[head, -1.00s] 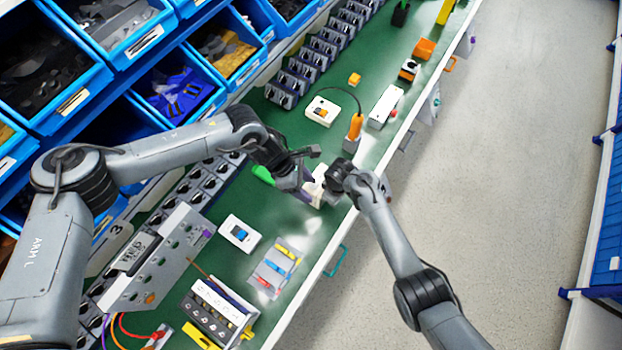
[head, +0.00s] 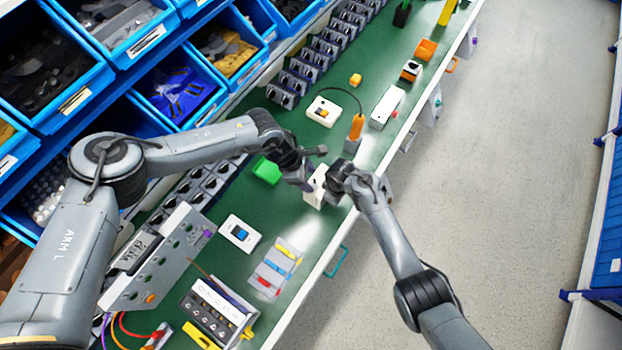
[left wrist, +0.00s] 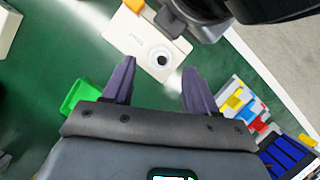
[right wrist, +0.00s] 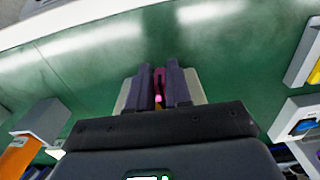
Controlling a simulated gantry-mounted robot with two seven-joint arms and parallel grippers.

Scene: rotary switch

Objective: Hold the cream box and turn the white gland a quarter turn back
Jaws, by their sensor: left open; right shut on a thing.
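The cream box (head: 313,190) is near the bench's front edge, between my two grippers. In the left wrist view the box (left wrist: 138,38) shows a face with small lettering and the round white gland (left wrist: 161,58) with a dark hole. My left gripper (left wrist: 159,68) is open, its two purple fingers apart and pointing at that face, with the gland in line with the gap. It also shows in the head view (head: 304,184). My right gripper (right wrist: 160,80) is shut on a narrow magenta part at the box, whose pale sides show beside the fingers.
A green bin (head: 266,170) stands left of the box. A white unit with a blue switch (head: 239,233) and a tray of coloured pieces (head: 275,268) lie nearer. An orange-handled tool (head: 356,128) stands behind. Bare green mat separates them.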

